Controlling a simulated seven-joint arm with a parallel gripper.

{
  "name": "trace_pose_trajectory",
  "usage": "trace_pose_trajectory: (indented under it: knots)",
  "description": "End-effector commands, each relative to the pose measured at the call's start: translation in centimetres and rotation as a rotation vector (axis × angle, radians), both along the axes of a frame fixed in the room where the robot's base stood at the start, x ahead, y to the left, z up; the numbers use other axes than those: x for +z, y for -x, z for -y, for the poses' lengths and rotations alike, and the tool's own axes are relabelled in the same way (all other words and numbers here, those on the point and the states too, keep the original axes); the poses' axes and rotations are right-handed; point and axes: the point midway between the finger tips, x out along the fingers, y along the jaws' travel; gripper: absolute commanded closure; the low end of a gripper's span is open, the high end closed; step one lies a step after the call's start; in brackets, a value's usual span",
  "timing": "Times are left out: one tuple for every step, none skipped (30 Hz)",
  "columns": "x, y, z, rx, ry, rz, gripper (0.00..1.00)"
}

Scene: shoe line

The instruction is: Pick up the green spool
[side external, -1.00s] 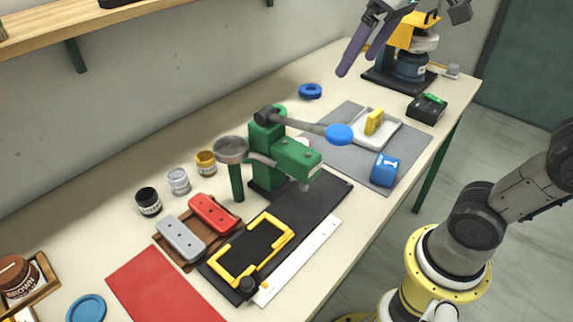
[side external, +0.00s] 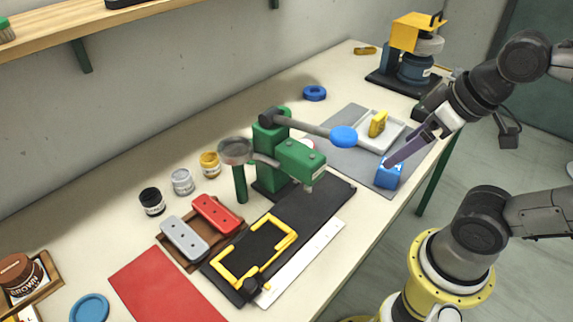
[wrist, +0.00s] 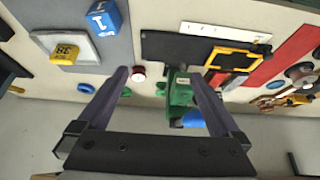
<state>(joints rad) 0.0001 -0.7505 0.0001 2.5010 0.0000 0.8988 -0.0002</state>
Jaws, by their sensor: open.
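A small green round piece (wrist: 126,91), which looks like the green spool, lies beside the left finger in the wrist view. Another green piece (wrist: 160,88) shows close to the green press (wrist: 181,92); I cannot tell whether it is separate. In the side view the green press (side external: 298,160) hides most of what is behind it, so the spool is not clear there. My gripper (side external: 392,163) is open and empty above the table's right part, its fingers overlapping the blue numbered block (side external: 388,177) in the picture. In the wrist view my gripper (wrist: 157,72) points down with fingers wide apart.
The press's long handle with a blue knob (side external: 344,136) sticks out rightward. A blue ring (side external: 314,93) lies behind. A white tray (side external: 394,134) holds a yellow block (side external: 378,123). Paint jars (side external: 182,181) stand left of the press. A shelf (side external: 150,17) overhangs the back.

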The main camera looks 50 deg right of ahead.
Motion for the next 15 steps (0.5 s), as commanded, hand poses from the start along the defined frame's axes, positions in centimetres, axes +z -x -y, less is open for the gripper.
trace_pose_trajectory:
  knots:
    - [0.0,0.0,0.0,0.000,0.000,0.000,0.00]
    - [0.0,0.0,0.0,0.001,0.000,0.000,0.00]
    - [0.0,0.0,0.0,0.005,0.003,0.000,0.00]
    - [0.0,0.0,0.0,0.013,0.007,-0.001,0.00]
    - [0.0,0.0,0.0,0.025,0.013,-0.002,0.00]
    - [0.0,0.1,0.0,0.048,0.026,-0.006,0.00]
    - [-0.1,0.2,0.0,0.069,0.036,-0.012,0.00]
    - [-0.1,0.3,0.0,0.096,0.050,-0.018,0.00]
    - [0.3,0.3,0.0,0.139,0.073,-0.017,0.00]
    - [0.9,0.1,0.0,0.174,0.092,-0.009,0.00]
    - [1.7,-0.1,0.0,0.212,0.113,-0.001,0.00]
    - [2.8,-0.6,0.0,0.267,0.144,0.007,0.00]
    - [3.6,-1.1,0.0,0.310,0.167,0.008,0.00]
    - [4.5,-1.7,0.0,0.351,0.189,0.006,0.00]
    - [5.5,-2.5,0.0,0.406,0.216,0.001,0.00]
